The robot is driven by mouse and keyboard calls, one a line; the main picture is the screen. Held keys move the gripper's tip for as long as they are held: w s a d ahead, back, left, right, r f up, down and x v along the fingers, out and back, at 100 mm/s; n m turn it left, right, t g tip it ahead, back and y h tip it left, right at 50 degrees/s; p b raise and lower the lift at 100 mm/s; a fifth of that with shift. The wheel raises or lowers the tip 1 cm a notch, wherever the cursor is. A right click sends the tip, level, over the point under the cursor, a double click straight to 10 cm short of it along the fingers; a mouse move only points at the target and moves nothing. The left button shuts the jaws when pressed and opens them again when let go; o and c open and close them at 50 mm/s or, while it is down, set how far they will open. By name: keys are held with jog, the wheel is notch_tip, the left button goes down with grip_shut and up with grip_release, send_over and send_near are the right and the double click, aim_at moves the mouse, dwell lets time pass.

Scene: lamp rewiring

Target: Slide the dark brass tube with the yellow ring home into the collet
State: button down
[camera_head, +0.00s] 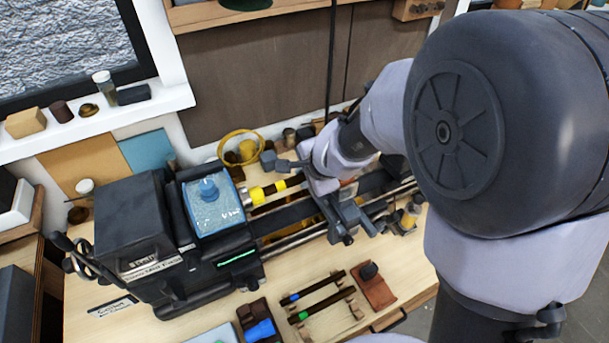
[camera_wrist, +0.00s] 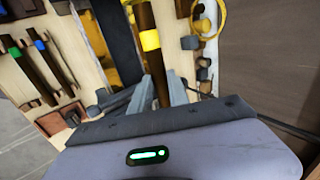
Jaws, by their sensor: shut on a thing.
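The dark brass tube (camera_head: 293,181) with its yellow ring (camera_head: 281,186) lies level in front of the collet (camera_head: 256,195), on the left of the head view. The tube's far end meets or overlaps the collet's mouth; I cannot tell how deep. My gripper (camera_head: 306,176) is shut on the tube's near part, on the side of the ring away from the collet. In the wrist view the tube (camera_wrist: 146,17) runs up between my fingers (camera_wrist: 163,92), with the yellow ring (camera_wrist: 150,40) beyond the fingertips. The collet mouth is not clear there.
The dark lathe headstock (camera_head: 135,225) carries a blue tray (camera_head: 216,210). Lathe rails (camera_head: 290,240) run below my gripper. Two dark tubes with blue (camera_head: 293,298) and green (camera_head: 302,316) rings lie on a rack in front. A yellow hoop (camera_head: 240,133) and small parts stand behind.

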aim_at(291, 181)
jog(key=shift+s+a, duration=0.3)
jog(key=shift+a, duration=0.45)
jog(key=shift+s+a, duration=0.3)
jog(key=shift+a, duration=0.4)
dwell(0.7)
jog(key=c, duration=1.2)
grip_release()
jog(key=shift+o, duration=0.2)
jog(key=p+v, duration=1.1)
jog(key=v, duration=0.6)
jog(key=s+d+f+n+b, duration=0.3)
jog(key=s+f+b, duration=0.4)
jog(key=b, duration=0.7)
jog(key=s+d+f+n+b, duration=0.3)
jog(key=s+f+n+b, duration=0.3)
jog(key=f+b, duration=0.4)
jog(key=s+b, duration=0.1)
jog(key=b, duration=0.2)
jog(key=shift+s+h+b, duration=0.3)
jog(key=shift+s+b, duration=0.05)
